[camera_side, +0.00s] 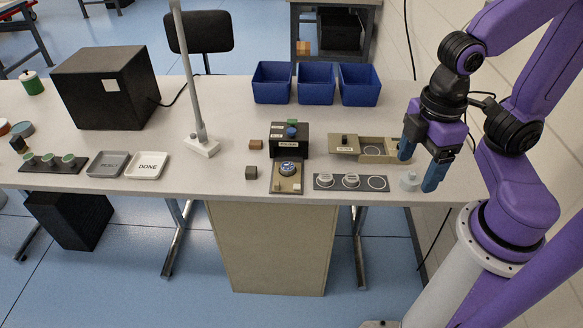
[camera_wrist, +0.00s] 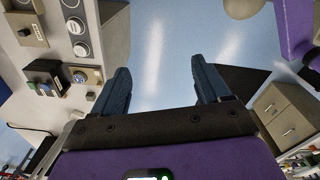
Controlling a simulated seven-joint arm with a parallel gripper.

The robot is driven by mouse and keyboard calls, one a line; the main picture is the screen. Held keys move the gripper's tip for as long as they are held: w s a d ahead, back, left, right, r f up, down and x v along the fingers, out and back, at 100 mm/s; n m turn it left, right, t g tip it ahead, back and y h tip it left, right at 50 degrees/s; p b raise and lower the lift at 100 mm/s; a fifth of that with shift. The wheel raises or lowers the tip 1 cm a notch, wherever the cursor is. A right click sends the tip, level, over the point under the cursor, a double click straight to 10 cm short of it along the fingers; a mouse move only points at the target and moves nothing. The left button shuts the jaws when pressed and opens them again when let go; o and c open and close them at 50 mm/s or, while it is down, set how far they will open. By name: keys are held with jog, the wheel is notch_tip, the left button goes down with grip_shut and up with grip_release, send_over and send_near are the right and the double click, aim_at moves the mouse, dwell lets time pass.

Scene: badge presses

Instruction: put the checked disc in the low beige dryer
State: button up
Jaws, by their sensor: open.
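The low beige dryer (camera_side: 343,143) sits at the back right of the bench, with an open compartment (camera_side: 373,149) showing at its right. It also shows at the upper left of the wrist view (camera_wrist: 33,38). A dark mat (camera_side: 363,188) in front carries two pale discs (camera_side: 325,180) (camera_side: 351,180) and an empty-looking ring. A dark patterned disc (camera_side: 288,169) lies on the black press's front plate. The patterns are too small to tell which disc is checked. My gripper (camera_side: 418,172) is open and empty, right of the dryer and mat.
The black press (camera_side: 290,145) stands left of the dryer. Blue bins (camera_side: 316,84) line the back, and two trays (camera_side: 147,166) lie at left. A pole (camera_side: 190,80) stands mid-bench.

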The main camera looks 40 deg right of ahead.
jog(key=w+a, duration=0.5)
jog(key=w, duration=0.6)
send_over(288, 166)
notch_tip(288, 166, down, 11)
jog(key=shift+m, duration=0.3)
notch_tip(288, 166, down, 17)
jog(key=shift+r, duration=0.2)
jog(key=c, duration=1.3)
jog(key=shift+o, duration=0.2)
jog(key=shift+r, duration=0.15)
